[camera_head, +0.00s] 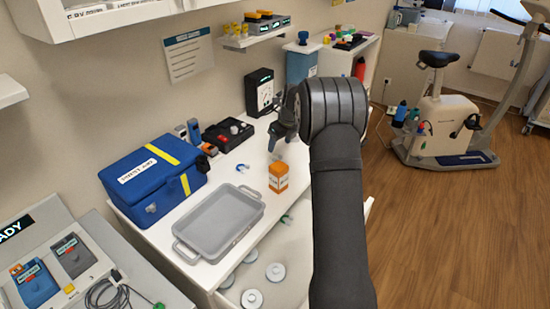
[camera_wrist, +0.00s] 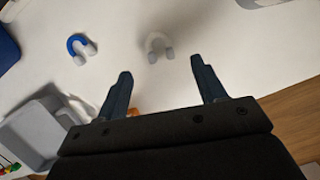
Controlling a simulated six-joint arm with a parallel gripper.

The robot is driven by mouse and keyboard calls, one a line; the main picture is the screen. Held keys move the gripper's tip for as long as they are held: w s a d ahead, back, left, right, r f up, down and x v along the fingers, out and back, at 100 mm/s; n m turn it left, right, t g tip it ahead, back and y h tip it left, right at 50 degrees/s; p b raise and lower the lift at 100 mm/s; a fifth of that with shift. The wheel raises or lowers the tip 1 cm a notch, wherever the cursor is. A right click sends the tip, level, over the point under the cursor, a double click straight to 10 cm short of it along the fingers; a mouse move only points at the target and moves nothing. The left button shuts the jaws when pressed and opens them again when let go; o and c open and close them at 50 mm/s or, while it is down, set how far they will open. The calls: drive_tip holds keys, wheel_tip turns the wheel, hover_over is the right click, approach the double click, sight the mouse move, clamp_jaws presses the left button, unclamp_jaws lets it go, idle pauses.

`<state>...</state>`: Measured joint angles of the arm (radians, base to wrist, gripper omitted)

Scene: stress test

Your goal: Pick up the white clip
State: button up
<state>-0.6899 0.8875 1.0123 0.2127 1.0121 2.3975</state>
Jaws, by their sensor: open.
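The white clip (camera_wrist: 158,46) is a small pale U shape with greyish ends, lying on the white counter top in the wrist view. My gripper (camera_wrist: 161,68) is open and empty, and the clip shows just beyond and between its two dark fingertips. A similar blue clip (camera_wrist: 80,47) with white ends lies to the left; it also shows in the head view (camera_head: 242,168). In the head view my gripper (camera_head: 275,142) hangs over the counter behind the orange box (camera_head: 278,177). I cannot make out the white clip in that view.
A grey tray (camera_head: 250,201) and a blue case (camera_head: 152,180) stand on the counter (camera_head: 228,172) at left. A black open box (camera_head: 228,134) and a black upright box (camera_head: 259,92) stand at the back. An open drawer below holds several white discs (camera_head: 275,272).

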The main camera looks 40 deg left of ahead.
sight(275, 156)
drive_tip(key=x, duration=0.6)
drive_tip(key=shift+a+f, duration=0.1)
drive_tip(key=shift+f, duration=0.1)
drive_tip(key=c, duration=1)
